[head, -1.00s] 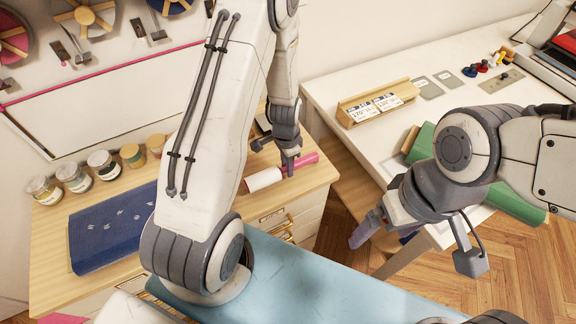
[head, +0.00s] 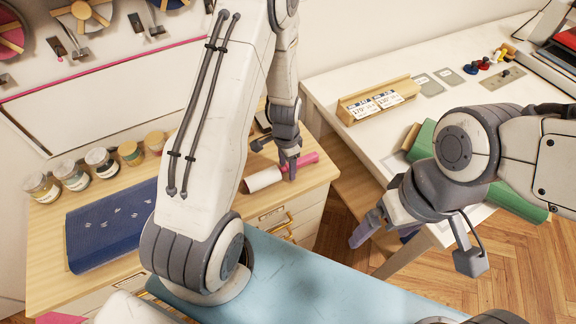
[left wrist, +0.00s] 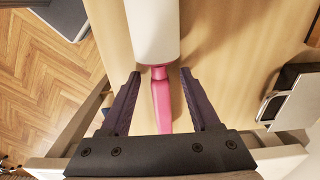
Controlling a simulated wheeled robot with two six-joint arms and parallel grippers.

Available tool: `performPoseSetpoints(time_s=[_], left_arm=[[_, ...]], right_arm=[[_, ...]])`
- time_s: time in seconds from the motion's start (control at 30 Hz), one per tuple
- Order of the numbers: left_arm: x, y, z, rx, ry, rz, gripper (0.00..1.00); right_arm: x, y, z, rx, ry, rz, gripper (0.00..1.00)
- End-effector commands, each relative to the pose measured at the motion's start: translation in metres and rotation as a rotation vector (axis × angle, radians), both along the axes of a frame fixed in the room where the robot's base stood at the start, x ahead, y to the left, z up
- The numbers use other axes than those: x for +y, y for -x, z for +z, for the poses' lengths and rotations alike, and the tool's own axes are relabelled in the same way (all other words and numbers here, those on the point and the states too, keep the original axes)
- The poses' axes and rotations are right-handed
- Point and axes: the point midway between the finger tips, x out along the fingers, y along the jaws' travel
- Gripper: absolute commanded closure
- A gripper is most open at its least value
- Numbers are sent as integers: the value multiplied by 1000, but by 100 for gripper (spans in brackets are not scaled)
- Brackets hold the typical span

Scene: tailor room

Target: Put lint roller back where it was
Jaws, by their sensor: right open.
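The lint roller lies on the wooden cabinet top, its white roll (head: 262,180) to the left and its pink handle (head: 308,159) to the right. My left gripper (head: 289,168) is down at the handle. In the left wrist view, the open fingers of my left gripper (left wrist: 161,100) stand on both sides of the pink handle (left wrist: 162,108), with a gap on each side. The white roll (left wrist: 153,30) lies beyond the fingertips. My right gripper (head: 412,250) is open and empty, in front of the white table.
The white table (head: 335,90) at right bears a card holder (head: 378,102) and a green roll (head: 425,142). My left forearm hides part of the cabinet.

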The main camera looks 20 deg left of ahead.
Motion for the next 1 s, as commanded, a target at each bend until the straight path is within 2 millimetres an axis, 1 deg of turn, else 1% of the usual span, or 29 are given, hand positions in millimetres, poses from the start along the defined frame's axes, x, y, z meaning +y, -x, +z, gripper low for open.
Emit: performPoseSetpoints(time_s=[0.13,0.23,0.5,0.7,0.83,1.0], left_arm=[[0,0,5,-1,0,0,37],[0,-1,17,-4,-1,0,37],[1,0,68,-7,-1,0,37],[1,1,96,-4,-1,0,37],[1,2,103,-1,0,1,37],[1,3,105,1,-1,0,37]], right_arm=[[0,0,-1,0,0,0,3],[0,0,-3,0,0,0,3],[0,0,-11,0,0,1,3],[0,0,-13,0,0,1,3],[0,0,-14,0,0,1,3],[0,0,-14,0,0,1,3]])
